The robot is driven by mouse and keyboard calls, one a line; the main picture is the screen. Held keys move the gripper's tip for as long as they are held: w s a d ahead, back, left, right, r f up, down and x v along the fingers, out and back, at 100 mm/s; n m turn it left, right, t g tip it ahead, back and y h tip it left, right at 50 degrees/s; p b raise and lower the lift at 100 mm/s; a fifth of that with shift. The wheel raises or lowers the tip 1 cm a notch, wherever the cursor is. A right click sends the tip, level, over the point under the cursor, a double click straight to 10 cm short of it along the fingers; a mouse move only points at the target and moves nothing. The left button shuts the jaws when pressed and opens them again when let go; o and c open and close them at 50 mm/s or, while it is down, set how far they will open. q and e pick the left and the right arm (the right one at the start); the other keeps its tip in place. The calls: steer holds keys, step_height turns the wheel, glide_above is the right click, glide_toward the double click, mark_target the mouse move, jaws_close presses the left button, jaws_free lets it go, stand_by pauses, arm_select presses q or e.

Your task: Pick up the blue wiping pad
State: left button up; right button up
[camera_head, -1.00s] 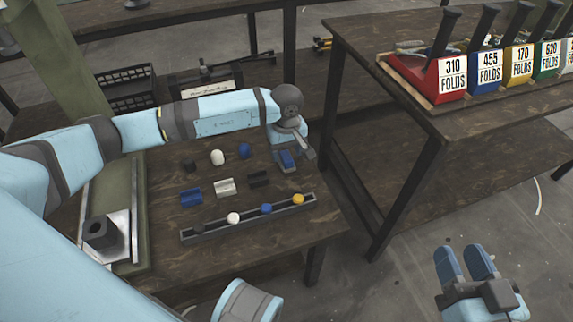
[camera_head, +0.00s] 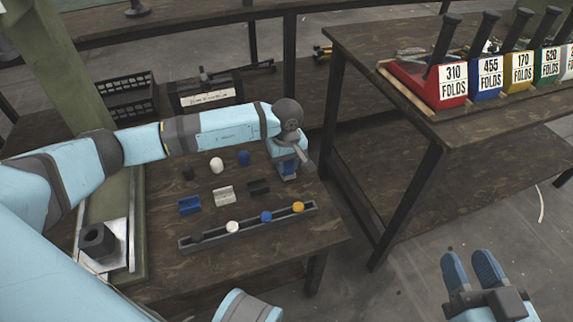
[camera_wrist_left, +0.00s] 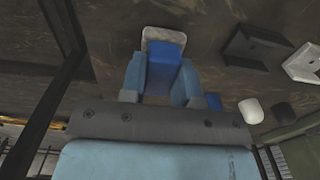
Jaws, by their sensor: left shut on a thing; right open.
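The blue wiping pad (camera_wrist_left: 168,52) is between the two blue fingers of my left gripper (camera_wrist_left: 163,75) in the left wrist view, with a pale grey piece showing beyond it. In the head view my left gripper (camera_head: 288,172) is at the right end of the brown workbench, pointing down. It is shut on the pad. There the pad is mostly hidden by the gripper, and I cannot tell whether it touches the bench. My right gripper (camera_head: 471,265) is open and empty, over the floor at the lower right.
A narrow rack (camera_head: 250,230) lies in front. Coloured presses stand on the right table (camera_head: 370,65).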

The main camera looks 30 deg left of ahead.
arm_select(q)
steer(key=shift+r, duration=0.55)
step_height(320, 180, up, 10)
steer(key=r+p, duration=0.1)
steer(key=p, duration=0.3)
step_height(320, 180, up, 6)
steer(key=p, duration=0.2)
glide_above(287, 163)
steer(key=shift+a+r+p, duration=0.1)
steer(key=shift+r+p, duration=0.2)
steer(key=shift+r, duration=0.55)
arm_select(e)
steer(key=shift+s+a+r+m+t, duration=0.1)
steer(key=shift+s+r+m+t, duration=0.25)
steer(key=shift+r, duration=0.55)
steer(key=shift+s+a+r+m+t, duration=0.1)
steer(key=shift+r+m, duration=0.35)
steer(key=shift+r, duration=0.4)
steer(key=shift+s+a+r+m+t, duration=0.15)
steer(key=shift+s+r+m, duration=0.2)
steer(key=shift+r, duration=0.55)
steer(key=shift+w, duration=0.1)
arm_select(q)
steer(key=o, duration=0.4)
steer(key=c, duration=0.3)
steer(key=shift+c, duration=0.2)
